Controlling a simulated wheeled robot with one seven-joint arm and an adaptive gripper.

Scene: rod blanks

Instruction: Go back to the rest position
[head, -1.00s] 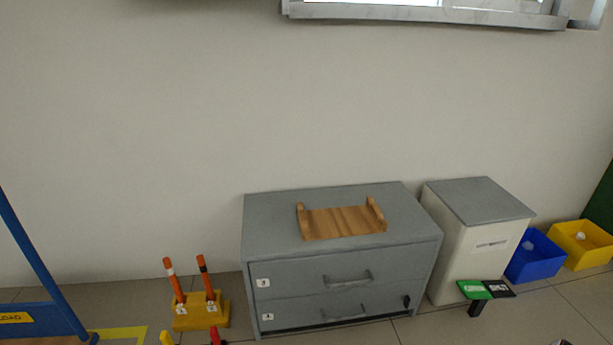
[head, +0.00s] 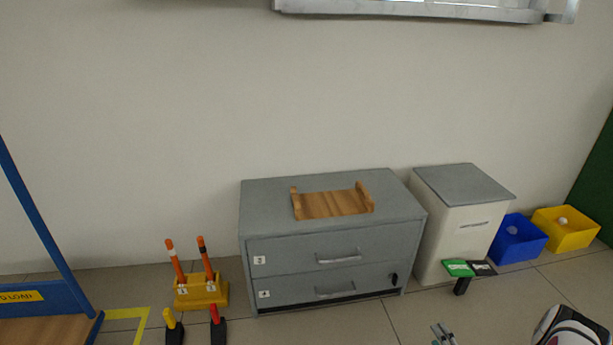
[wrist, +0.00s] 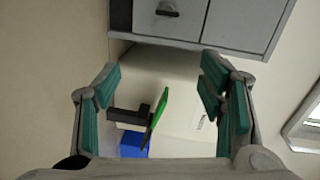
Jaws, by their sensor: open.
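My gripper (wrist: 160,90) is open and empty in the wrist view, with teal pads wide apart. Between and beyond its fingers are the white bin (wrist: 178,75), a green panel (wrist: 159,108) and part of the blue box (wrist: 134,142). I see no contact with them. In the head view part of my gripper (head: 443,335) shows at the bottom edge, in front of the grey cabinet (head: 330,285) and bin. A white and black part of my arm is at the bottom right. Two orange rods (head: 175,262) (head: 205,260) stand tilted in a yellow block (head: 202,297).
An empty wooden tray (head: 333,204) lies on the cabinet, whose drawers look shut. The bin (head: 450,225) stands beside it, then blue (head: 519,243) and yellow (head: 566,235) boxes. Short yellow and red posts (head: 214,314) stand before the block. A blue frame (head: 45,235) is left.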

